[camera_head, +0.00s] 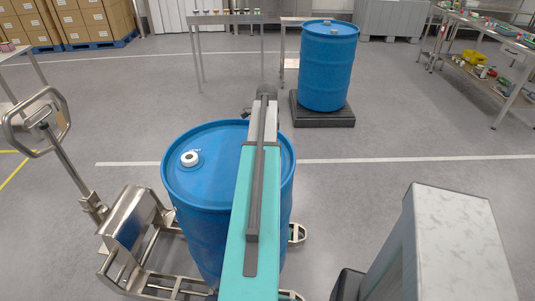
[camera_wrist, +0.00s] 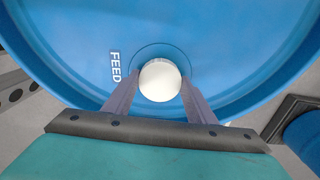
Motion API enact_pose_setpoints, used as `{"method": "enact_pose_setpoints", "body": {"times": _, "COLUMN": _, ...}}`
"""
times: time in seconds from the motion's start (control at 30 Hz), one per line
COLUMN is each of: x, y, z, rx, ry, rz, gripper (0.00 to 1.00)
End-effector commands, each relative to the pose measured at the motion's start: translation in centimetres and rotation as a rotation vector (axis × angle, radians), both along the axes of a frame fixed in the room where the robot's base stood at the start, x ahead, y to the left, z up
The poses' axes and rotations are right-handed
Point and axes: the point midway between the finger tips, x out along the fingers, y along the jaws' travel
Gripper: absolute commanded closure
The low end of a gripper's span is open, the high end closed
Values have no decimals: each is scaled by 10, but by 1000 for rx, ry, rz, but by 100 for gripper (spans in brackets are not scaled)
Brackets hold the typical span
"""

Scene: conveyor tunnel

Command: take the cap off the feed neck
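The white round cap (camera_wrist: 160,80) sits on the blue drum top beside the white word FEED. My gripper (camera_wrist: 160,86) has its two fingers on either side of the cap, with the tips close to its edges. I cannot tell whether they touch it or leave a small gap. In the head view my teal arm reaches over the blue drum (camera_head: 205,178) and hides this cap and the gripper fingers.
The drum stands in a metal drum trolley (camera_head: 128,215) with a tall handle at left. Another blue drum (camera_head: 328,65) stands on a black pallet (camera_head: 322,117) behind. A shelf bench (camera_head: 490,40) is at right. The floor between is clear.

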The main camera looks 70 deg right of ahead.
Motion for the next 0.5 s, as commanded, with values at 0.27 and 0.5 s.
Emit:
{"method": "enact_pose_setpoints", "body": {"times": 0.27, "x": 0, "y": 0, "z": 1, "rx": -1, "ry": 0, "rz": 34, "gripper": 76}}
{"method": "enact_pose_setpoints", "body": {"times": 0.5, "x": 0, "y": 0, "z": 1, "rx": -1, "ry": 0, "rz": 183, "gripper": 76}}
